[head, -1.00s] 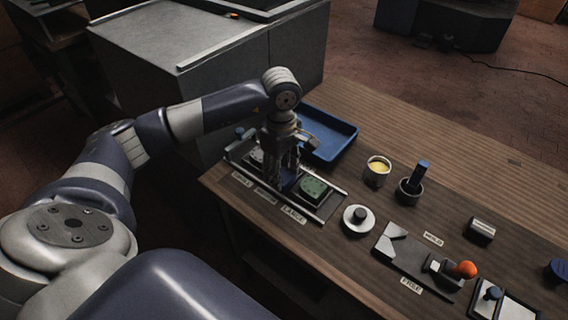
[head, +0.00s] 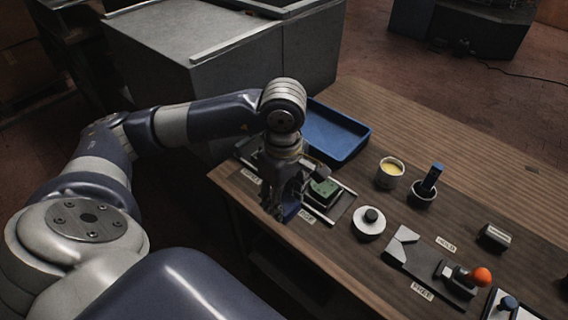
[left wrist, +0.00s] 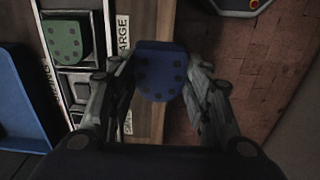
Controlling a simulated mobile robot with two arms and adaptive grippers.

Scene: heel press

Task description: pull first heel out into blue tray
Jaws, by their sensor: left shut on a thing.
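My left gripper (head: 282,207) is shut on a dark blue heel (left wrist: 160,77), which has small dark holes in its face. In the left wrist view the heel sits between the two fingers, past the table's front edge with the floor behind it. In the head view the gripper hides most of it. The blue tray (head: 322,148) lies empty behind the gripper, at the table's left end; its edge also shows in the left wrist view (left wrist: 28,118). A green heel (head: 324,188) sits in the rail fixture (head: 342,207). My right gripper is not in view.
A grey cabinet (head: 215,85) stands behind the table's left end.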

